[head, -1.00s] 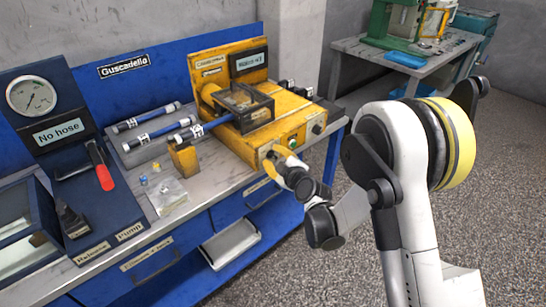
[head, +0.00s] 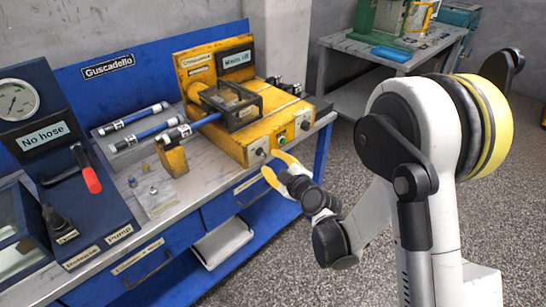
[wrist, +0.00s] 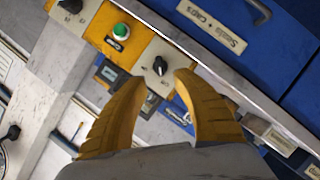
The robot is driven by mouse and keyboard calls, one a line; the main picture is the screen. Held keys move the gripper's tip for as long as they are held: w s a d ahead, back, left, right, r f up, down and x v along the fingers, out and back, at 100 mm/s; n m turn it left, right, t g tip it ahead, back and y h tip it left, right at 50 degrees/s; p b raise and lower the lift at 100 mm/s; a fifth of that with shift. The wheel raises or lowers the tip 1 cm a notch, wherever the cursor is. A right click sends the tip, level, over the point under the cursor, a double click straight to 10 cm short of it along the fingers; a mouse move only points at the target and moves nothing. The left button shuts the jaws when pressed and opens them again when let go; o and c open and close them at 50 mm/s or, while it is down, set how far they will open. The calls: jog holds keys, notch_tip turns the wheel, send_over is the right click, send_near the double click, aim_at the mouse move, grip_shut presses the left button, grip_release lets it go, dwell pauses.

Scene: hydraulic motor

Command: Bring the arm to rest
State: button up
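My gripper (head: 270,162) has yellow fingers and is in front of the yellow machine (head: 240,150), close to the lower front edge of its control face. The wrist view shows my gripper (wrist: 157,78) with its two fingers apart and nothing held between them. A black knob (wrist: 160,65) on a pale plate appears between and just beyond the fingertips. I cannot tell whether the fingers touch anything. My arm is bent and extends over the floor to the right of the bench.
Drawer handles project from the bench front. A grey table (head: 345,45) stands at the back. Speckled floor (head: 330,150) is open between them.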

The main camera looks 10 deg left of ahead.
jog(key=s+d+r+m+g+h, duration=0.1)
jog(key=s+d+r+m+h, duration=0.1)
jog(key=s+d+r+m, duration=0.35)
jog(key=s+d+r+m+g+h, duration=0.1)
jog(key=s+d+r+m+h, duration=0.15)
jog(key=d+r, duration=0.45)
jog(key=s+d+f+m+g+h, duration=0.1)
jog(key=s+d+m+g+h, duration=0.2)
jog(key=s+d+m, duration=0.5)
jog(key=s+d+h, duration=0.1)
jog(key=s+d, duration=0.7)
jog(key=s, duration=0.3)
jog(key=shift+s+f+m, duration=0.2)
jog(key=shift+s+m, duration=0.2)
